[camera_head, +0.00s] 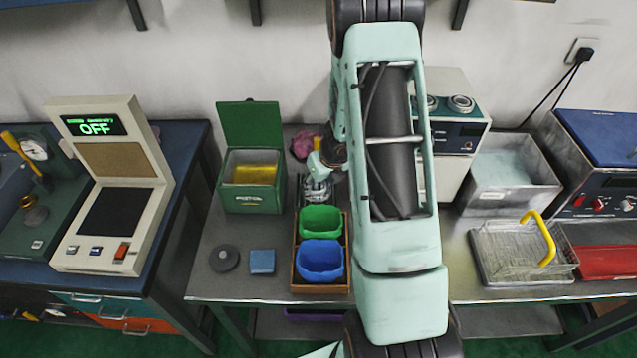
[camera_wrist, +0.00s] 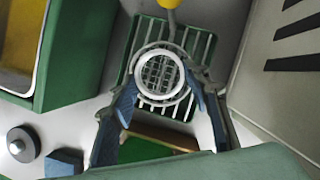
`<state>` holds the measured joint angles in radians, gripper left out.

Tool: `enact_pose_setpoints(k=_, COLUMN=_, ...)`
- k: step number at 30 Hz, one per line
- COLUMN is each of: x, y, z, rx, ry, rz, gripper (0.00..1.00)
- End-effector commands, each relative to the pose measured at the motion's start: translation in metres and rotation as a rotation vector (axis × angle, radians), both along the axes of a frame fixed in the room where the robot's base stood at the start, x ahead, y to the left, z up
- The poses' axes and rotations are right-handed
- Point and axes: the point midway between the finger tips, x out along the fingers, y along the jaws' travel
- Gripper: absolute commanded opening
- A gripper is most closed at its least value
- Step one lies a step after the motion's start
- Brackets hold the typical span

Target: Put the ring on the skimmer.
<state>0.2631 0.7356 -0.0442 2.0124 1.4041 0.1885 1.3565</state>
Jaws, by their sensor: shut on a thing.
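A pale metal ring (camera_wrist: 160,97) sits between the fingertips of my gripper (camera_wrist: 162,84) in the wrist view. The blue finger pads close on it from both sides. The skimmer (camera_wrist: 170,4) has a yellow handle at the top of that view. A round wire mesh shows through and around the ring, so the ring appears over the skimmer's mesh. I cannot tell whether ring and mesh touch. In the head view my gripper (camera_head: 318,188) is small, beside my arm, and the ring cannot be made out.
A green slatted rack (camera_wrist: 198,48) lies under the mesh. A green open box (camera_head: 252,203) stands left, a pale machine (camera_head: 455,150) right. Green (camera_head: 321,219) and blue (camera_head: 320,260) bins stand in front. A grey disc (camera_head: 224,258) and blue block (camera_head: 262,262) lie front left.

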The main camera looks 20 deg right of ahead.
Motion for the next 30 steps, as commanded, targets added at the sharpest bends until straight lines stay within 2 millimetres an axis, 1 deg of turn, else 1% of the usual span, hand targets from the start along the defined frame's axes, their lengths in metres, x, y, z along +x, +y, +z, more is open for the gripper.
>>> enact_pose_setpoints(k=13, x=0.0002, y=-0.0001, z=0.0004, rx=0.000, ry=0.000, rz=0.000, gripper=0.20)
enact_pose_setpoints(k=14, x=0.0002, y=-0.0001, z=0.0004, rx=0.000, ry=0.000, rz=0.000, gripper=0.46)
enact_pose_setpoints(k=19, x=0.0002, y=-0.0001, z=0.0004, rx=0.000, ry=0.000, rz=0.000, gripper=0.64)
enact_pose_setpoints(k=26, x=-0.0001, y=0.0000, z=0.0002, rx=0.000, ry=0.000, rz=0.000, gripper=0.64)
enact_pose_setpoints(k=30, x=0.0000, y=0.0000, z=0.0048, rx=0.000, ry=0.000, rz=0.000, gripper=0.64)
